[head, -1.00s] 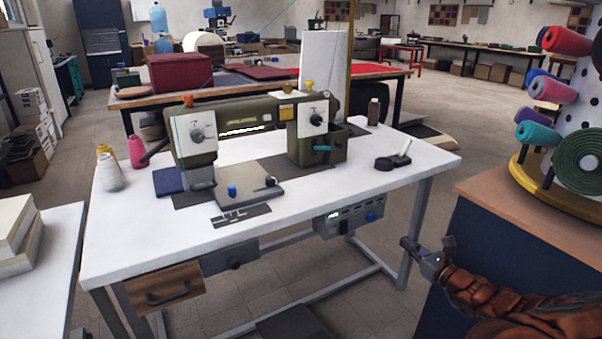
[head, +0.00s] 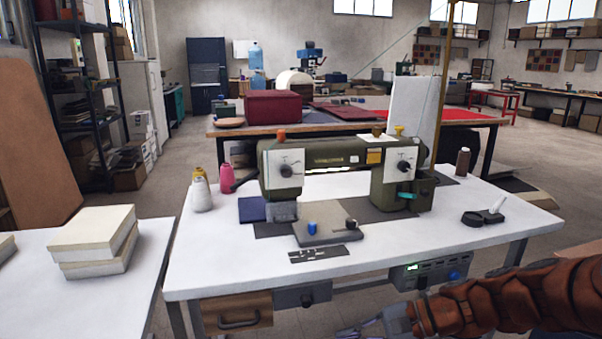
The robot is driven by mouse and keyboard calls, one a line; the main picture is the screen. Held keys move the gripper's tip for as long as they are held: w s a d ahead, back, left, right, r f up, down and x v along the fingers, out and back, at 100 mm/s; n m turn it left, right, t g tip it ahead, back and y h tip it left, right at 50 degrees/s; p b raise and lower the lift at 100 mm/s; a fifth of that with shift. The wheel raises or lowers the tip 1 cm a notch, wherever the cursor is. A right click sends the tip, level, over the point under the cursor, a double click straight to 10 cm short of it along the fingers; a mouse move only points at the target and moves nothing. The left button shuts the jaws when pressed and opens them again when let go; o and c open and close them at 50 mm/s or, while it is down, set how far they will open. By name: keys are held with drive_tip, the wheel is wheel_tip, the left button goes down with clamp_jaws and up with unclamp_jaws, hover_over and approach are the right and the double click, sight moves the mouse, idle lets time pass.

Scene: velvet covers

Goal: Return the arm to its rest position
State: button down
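My arm, in a reddish-brown segmented cover, reaches in from the right edge at the bottom right of the head view. My gripper (head: 372,327) is at the bottom edge, partly cut off by the frame. It shows low in front of the white sewing table (head: 210,262), below the tabletop in the picture. Its fingers are too small and cropped to tell whether they are open or shut. I see nothing clearly held.
An olive sewing machine (head: 335,160) stands on the white table, with thread cones (head: 201,195) at its left. A control box (head: 430,272) and a wooden drawer (head: 237,312) hang under the front edge. A side table with cream blocks (head: 95,235) is at left.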

drive_tip(key=s+f+n+g+h, duration=0.2)
drive_tip(key=s+n+h, duration=0.15)
drive_tip(key=s, duration=0.35)
drive_tip(key=s+f+n+g+h, duration=0.2)
drive_tip(key=s+n+h, duration=0.15)
drive_tip(key=s, duration=0.45)
drive_tip(key=s+d+n+h, duration=0.4)
drive_tip(key=s+d+h, duration=0.2)
drive_tip(key=s+d, duration=0.25)
wheel_tip(320, 180, up, 25)
drive_tip(key=s+p, duration=0.1)
drive_tip(key=p, duration=2.2)
drive_tip(key=shift+d+p, duration=0.25)
drive_tip(key=shift+p, duration=0.05)
